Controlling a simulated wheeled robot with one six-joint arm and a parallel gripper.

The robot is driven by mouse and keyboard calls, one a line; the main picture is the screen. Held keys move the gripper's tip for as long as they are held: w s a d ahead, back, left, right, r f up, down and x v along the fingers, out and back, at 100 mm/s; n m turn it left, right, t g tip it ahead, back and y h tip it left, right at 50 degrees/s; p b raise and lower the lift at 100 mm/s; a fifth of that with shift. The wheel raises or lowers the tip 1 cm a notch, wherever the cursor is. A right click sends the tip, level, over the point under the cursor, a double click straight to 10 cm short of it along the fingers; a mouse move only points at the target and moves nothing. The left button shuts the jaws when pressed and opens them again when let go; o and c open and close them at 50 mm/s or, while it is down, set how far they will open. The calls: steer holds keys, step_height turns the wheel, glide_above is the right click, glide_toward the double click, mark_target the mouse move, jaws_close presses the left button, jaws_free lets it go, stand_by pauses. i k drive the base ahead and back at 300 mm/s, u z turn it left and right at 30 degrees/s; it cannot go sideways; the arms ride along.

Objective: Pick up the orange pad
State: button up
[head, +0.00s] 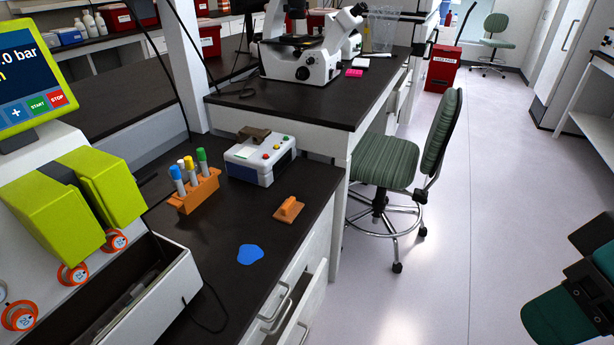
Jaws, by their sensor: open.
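The orange pad (289,209) lies on the dark benchtop, near its right front edge. It is a small flat block with a raised ridge like a handle on top. Nothing touches or covers it. My gripper's fingers do not show in the head view, so its place relative to the pad is not visible.
A blue patch (250,254) lies in front of the pad. An orange tube rack (196,194) and a white box with buttons (258,165) stand behind it. An open drawer (303,312) juts out below. A green chair (385,165) stands right; open floor lies beyond.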

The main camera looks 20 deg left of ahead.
mark_target(290, 209)
steer(key=i, duration=1.3)
steer(key=u, duration=2)
